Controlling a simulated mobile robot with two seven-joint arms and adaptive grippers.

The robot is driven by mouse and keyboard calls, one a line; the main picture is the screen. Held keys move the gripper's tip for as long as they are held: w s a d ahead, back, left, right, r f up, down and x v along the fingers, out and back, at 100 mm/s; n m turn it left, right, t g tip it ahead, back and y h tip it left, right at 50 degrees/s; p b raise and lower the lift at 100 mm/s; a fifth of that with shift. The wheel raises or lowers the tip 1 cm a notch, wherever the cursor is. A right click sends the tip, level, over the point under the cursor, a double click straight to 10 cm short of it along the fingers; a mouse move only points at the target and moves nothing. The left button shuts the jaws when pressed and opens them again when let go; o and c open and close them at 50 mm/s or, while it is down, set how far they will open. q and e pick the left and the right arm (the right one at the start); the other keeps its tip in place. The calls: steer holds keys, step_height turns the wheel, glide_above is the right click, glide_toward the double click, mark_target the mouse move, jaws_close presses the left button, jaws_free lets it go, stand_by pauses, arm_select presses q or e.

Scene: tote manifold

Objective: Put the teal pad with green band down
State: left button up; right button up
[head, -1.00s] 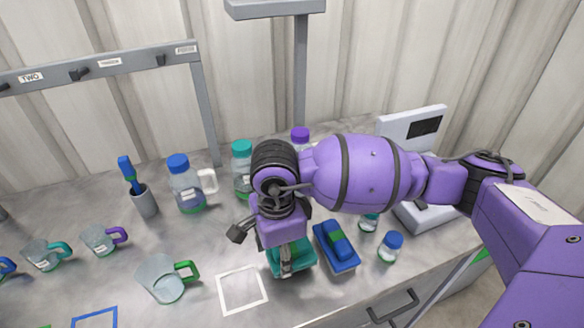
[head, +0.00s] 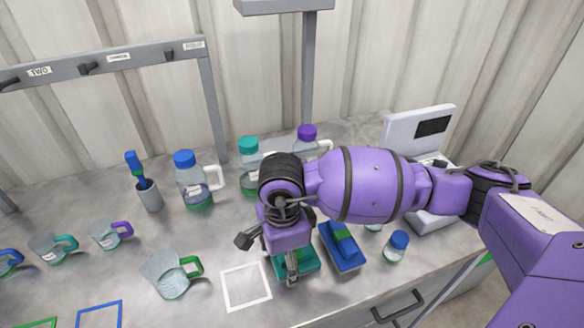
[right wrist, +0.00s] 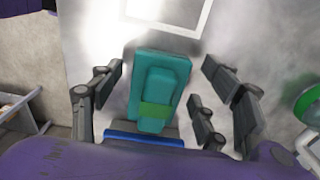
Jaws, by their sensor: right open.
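The teal pad with green band (right wrist: 158,92) lies on a teal base (right wrist: 178,68) in the right wrist view. My right gripper (right wrist: 158,105) is open, with its fingers apart on both sides of the pad and visible gaps to it. In the head view the gripper (head: 292,272) is over the teal base (head: 309,260) at the counter's front, and hides most of the pad. The base looks to be at counter level; whether it touches is hard to tell. My left gripper is in neither view now.
A blue tray with a blue pad (head: 343,256) stands close right of the teal base. A white square outline (head: 245,287) is empty on the left. A beaker with green handle (head: 170,275) stands farther left, a blue-capped jar (head: 397,246) right. Bottles stand behind.

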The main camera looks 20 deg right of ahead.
steer(key=shift+w+r, duration=0.1)
steer(key=shift+r, duration=0.2)
step_height(320, 180, up, 12)
steer(key=shift+s+f, duration=0.2)
stand_by(0.5)
